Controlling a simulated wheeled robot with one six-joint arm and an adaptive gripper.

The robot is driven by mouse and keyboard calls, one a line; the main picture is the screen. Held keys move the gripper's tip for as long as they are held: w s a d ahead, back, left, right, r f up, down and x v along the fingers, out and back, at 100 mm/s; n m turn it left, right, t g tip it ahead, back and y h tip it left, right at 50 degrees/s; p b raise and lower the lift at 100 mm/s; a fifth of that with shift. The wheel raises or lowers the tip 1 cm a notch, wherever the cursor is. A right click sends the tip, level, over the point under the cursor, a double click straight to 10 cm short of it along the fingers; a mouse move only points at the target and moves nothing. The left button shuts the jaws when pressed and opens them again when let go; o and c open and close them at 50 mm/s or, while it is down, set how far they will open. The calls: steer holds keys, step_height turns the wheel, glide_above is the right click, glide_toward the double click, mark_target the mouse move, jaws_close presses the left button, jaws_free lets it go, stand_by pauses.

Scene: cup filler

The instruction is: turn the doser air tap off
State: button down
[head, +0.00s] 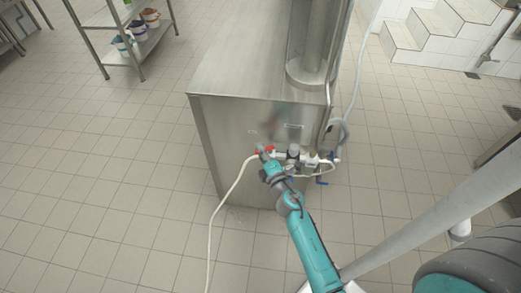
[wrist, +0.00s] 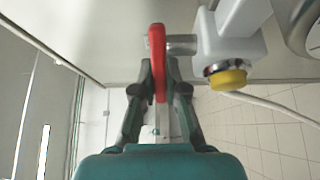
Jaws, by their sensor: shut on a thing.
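A red tap handle (wrist: 157,50) stands upright in the wrist view, on a metal valve stem (wrist: 182,44) joined to a white fitting. My gripper (wrist: 159,75) has its two fingers on either side of the handle's lower part and is shut on it. In the head view, my gripper (head: 264,153) is at the left end of the pipework on the steel cabinet's front. Red parts of the tap (head: 270,149) show beside the gripper there, but the fingers partly hide it.
The steel cabinet (head: 235,135) stands close behind the tap. A white hose (head: 226,197) hangs to the floor at left. Blue-handled valves (head: 321,181) are on the right. A yellow-capped fitting (wrist: 228,80) is close right of my gripper.

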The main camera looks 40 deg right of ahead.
steer(key=shift+s+n+y, duration=0.2)
steer(key=shift+n+y, duration=0.2)
steer(key=shift+y, duration=0.2)
steer(key=shift+s+a+f+n+t+y, duration=0.15)
steer(key=shift+s+n+y, duration=0.1)
steer(key=shift+n+y, duration=0.75)
steer(key=shift+s+d+r+n+t+y, duration=0.15)
steer(key=shift+n+y, duration=0.4)
steer(key=shift+y, duration=0.85)
steer(key=shift+s+a+f+n+t+y, duration=0.1)
steer(key=shift+s+n+y, duration=0.2)
steer(key=shift+n+y, duration=0.7)
steer(key=shift+s+y, duration=0.1)
steer(key=shift+y, duration=0.4)
steer(key=c, duration=1.2)
jaws_free()
steer(key=shift+a+m+h, duration=0.1)
steer(key=shift+m+h, duration=0.25)
steer(key=shift+h, duration=0.15)
